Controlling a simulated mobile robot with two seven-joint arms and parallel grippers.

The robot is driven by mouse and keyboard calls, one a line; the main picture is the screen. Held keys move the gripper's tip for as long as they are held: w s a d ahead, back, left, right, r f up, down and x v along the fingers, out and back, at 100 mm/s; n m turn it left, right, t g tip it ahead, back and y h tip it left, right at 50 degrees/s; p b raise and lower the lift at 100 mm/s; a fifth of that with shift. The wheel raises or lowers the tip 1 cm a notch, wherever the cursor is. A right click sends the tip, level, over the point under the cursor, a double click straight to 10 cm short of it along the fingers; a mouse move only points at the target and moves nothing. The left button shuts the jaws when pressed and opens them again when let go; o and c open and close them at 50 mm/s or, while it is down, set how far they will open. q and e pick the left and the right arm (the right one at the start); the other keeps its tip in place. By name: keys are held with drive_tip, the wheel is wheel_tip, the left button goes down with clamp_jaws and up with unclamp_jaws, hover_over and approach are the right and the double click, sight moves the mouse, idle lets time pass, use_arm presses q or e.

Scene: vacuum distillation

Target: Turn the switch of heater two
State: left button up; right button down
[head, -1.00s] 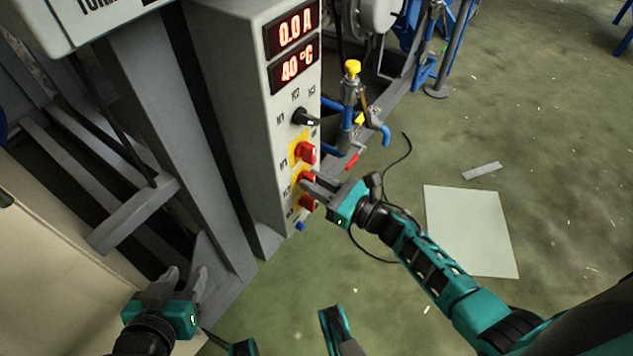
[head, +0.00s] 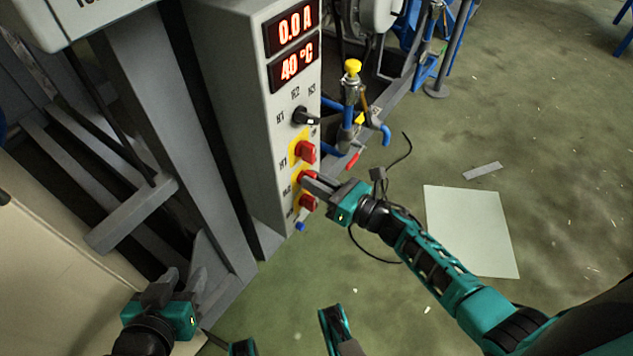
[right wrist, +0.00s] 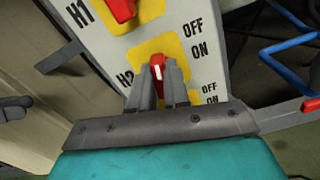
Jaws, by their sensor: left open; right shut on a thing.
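The grey control box (head: 248,110) carries three red switches on yellow plates, one above another. The middle one, the heater two switch (head: 309,176), is partly hidden by my right gripper (head: 314,184). In the right wrist view, the red heater two switch (right wrist: 157,68), beside the label H2, sits between the two fingers of my right gripper (right wrist: 160,82), which are shut on it. Its white mark points roughly along the fingers. My left gripper (head: 183,282) is open and empty at the lower left, well away from the box.
The H1 switch (head: 306,151) is just above and another red switch (head: 308,203) just below. A black selector knob (head: 305,117) sits higher, under displays reading 0.0 A and 40 °C. Blue pipework with a yellow knob (head: 352,68) stands right of the box. A black cable lies on the floor.

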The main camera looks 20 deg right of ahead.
use_arm(q)
drive_tip(key=shift+r, duration=0.2)
use_arm(e)
drive_tip(key=shift+d+f+m, duration=0.1)
drive_tip(key=shift+f+m, duration=0.05)
drive_tip(key=shift+m, duration=3.65)
drive_tip(key=shift+d+f+m, duration=0.1)
drive_tip(key=shift+f+m, duration=0.05)
drive_tip(key=shift+m, duration=3.65)
use_arm(q)
drive_tip(key=shift+a, duration=0.1)
use_arm(e)
drive_tip(key=shift+a, duration=0.1)
drive_tip(key=c, duration=1.1)
unclamp_jaws()
use_arm(q)
drive_tip(key=shift+p, duration=0.3)
drive_tip(key=shift+s+a+r+p, duration=0.15)
drive_tip(key=shift+a+r+p, duration=0.25)
drive_tip(key=shift+p, duration=0.65)
use_arm(e)
drive_tip(key=v, duration=1.3)
